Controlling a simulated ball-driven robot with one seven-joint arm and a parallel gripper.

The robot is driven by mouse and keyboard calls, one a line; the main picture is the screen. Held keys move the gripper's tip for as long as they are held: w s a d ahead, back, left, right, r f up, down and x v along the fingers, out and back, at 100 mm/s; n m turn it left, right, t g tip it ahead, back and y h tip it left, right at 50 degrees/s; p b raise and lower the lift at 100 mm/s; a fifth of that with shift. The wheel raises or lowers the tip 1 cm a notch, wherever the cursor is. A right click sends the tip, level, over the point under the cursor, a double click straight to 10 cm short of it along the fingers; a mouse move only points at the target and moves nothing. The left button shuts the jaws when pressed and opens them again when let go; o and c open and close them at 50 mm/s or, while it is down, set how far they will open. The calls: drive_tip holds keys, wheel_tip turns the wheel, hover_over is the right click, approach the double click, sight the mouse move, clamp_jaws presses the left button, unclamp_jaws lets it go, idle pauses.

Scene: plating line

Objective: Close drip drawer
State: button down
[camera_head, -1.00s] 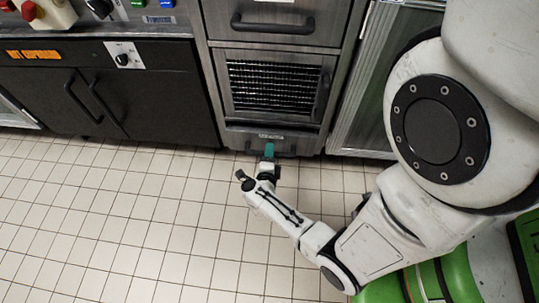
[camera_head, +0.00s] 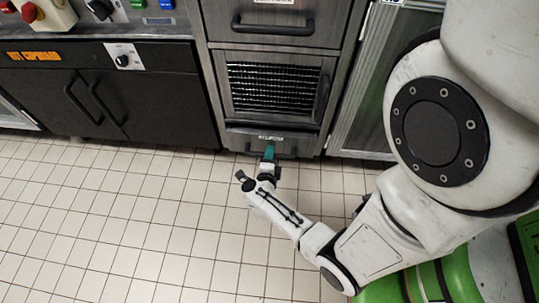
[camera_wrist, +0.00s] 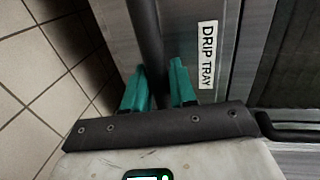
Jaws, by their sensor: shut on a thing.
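The drip drawer (camera_head: 240,139) is the low metal front at the foot of the steel unit, under the grille, with a small label on it. In the wrist view its front (camera_wrist: 232,45) carries the words "DRIP TRAY". A dark bar handle (camera_wrist: 146,35) runs along that front and passes between the teal fingers of my gripper (camera_wrist: 158,85). My gripper also shows in the head view (camera_head: 269,153), at the drawer front. It is shut on the handle. How far the drawer stands out is hard to tell, though its top edge juts slightly below the grille.
Above the drawer is a door with a black grille (camera_head: 275,85) and a drawer with a dark handle (camera_head: 272,24). A dark cabinet (camera_head: 150,105) stands to the left and a metal-framed unit (camera_head: 368,85) to the right. The tiled floor (camera_head: 120,220) in front is clear.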

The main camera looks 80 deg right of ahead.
drive_tip(key=x, duration=0.4)
drive_tip(key=shift+d+r, duration=0.1)
drive_tip(key=shift+r, duration=0.25)
drive_tip(key=c, duration=1.1)
unclamp_jaws()
drive_tip(key=shift+d, duration=0.15)
drive_tip(key=shift+o, duration=0.2)
drive_tip(key=w+p+v, duration=0.1)
drive_tip(key=p+v, duration=0.2)
drive_tip(key=v, duration=0.8)
drive_tip(key=shift+s, duration=0.45)
drive_tip(key=shift+w, duration=0.1)
